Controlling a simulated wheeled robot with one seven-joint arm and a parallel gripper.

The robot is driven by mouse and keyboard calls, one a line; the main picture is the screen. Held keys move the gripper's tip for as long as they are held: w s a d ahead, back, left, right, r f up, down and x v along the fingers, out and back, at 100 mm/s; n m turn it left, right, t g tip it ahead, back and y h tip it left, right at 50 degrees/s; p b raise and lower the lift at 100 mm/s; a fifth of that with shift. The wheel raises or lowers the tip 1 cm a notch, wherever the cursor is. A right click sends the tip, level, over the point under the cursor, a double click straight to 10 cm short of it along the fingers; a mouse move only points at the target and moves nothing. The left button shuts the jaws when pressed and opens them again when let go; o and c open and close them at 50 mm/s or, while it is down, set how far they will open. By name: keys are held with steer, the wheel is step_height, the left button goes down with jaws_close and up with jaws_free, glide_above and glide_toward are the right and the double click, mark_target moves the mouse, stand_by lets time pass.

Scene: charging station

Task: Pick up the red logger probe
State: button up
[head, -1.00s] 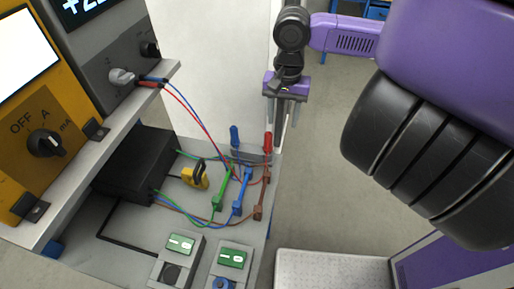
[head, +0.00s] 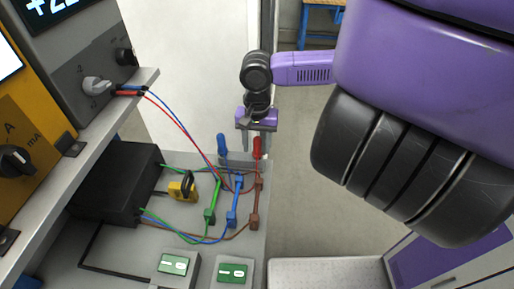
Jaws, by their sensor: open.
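The red probe (head: 257,147) stands upright at the right end of a grey rack at the back of the bench, its handle up. My gripper (head: 259,146) points down with its fingers apart. In the picture the red handle lies between the two fingers, with the left finger close to it. No grip on it shows, and I cannot tell how the fingers and handle line up in depth. A blue probe (head: 222,146) stands in the rack just left of my gripper.
Green (head: 212,201), blue (head: 235,202) and brown (head: 255,205) plug-like pieces with cables stand in front of the rack. A yellow clamp (head: 183,187) and a black box (head: 118,185) are to the left. Red and blue leads hang from the grey instrument (head: 75,60).

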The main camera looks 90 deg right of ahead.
steer(key=shift+f, duration=0.85)
steer(key=shift+c, duration=0.4)
jaws_close()
steer(key=shift+r, duration=0.1)
